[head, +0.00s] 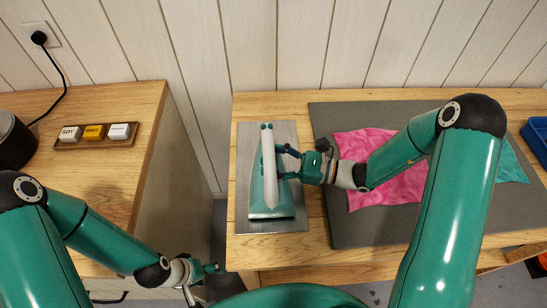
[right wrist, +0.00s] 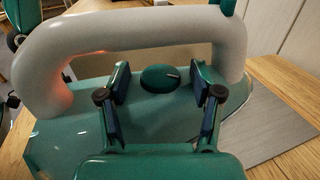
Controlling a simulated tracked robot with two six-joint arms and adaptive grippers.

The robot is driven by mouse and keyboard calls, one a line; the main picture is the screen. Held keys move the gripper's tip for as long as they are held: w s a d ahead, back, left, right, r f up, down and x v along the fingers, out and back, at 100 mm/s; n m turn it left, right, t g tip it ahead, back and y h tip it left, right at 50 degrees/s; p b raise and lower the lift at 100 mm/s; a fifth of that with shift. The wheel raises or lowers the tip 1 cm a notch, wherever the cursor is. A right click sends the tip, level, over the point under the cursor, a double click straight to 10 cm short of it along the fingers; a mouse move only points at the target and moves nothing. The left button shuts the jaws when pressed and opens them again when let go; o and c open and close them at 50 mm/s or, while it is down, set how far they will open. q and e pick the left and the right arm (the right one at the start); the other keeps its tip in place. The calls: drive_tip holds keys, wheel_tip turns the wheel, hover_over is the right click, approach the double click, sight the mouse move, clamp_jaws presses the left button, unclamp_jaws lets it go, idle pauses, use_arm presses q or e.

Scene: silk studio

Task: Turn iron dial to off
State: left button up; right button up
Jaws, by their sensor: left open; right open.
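The iron (head: 284,205) has a teal body and a pale handle (head: 269,165). It sits on a metal plate (head: 247,218) near the table's left edge. My right gripper (head: 282,163) reaches the iron from the right. In the right wrist view its open fingers (right wrist: 160,82) stand on either side of the dial, with gaps showing. My left gripper (head: 206,282) is open and empty, low between the cabinet and table.
A grey mat (head: 340,230) with pink cloth (head: 378,187) and teal cloth (head: 512,166) lies right of the iron. A wooden cabinet (head: 110,185) on the left carries a labelled block tray (head: 82,145). A blue container (head: 537,135) is at the far right.

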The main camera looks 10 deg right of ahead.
drive_tip(key=shift+c, duration=0.2)
drive_tip(key=c, duration=1)
drive_tip(key=shift+c, duration=0.2)
drive_tip(key=shift+w+g, duration=0.1)
drive_tip(key=shift+g, duration=0.2)
drive_tip(key=n+g+y+b, duration=0.1)
drive_tip(key=g, duration=0.1)
drive_tip(key=n+g+b, duration=0.1)
drive_tip(key=n+g, duration=0.1)
drive_tip(key=shift+w+d+f+n+g+y, duration=0.1)
drive_tip(key=shift+w+n+g+y, duration=0.1)
drive_tip(key=shift+n+g+y, duration=0.15)
drive_tip(key=shift+w+n+g+b, duration=0.1)
drive_tip(key=shift+n+g+b, duration=0.35)
drive_tip(key=shift+n+g, duration=0.8)
drive_tip(key=shift+w+n+g+b, duration=0.1)
drive_tip(key=shift+n+g+b, duration=0.45)
drive_tip(key=shift+g, duration=1.25)
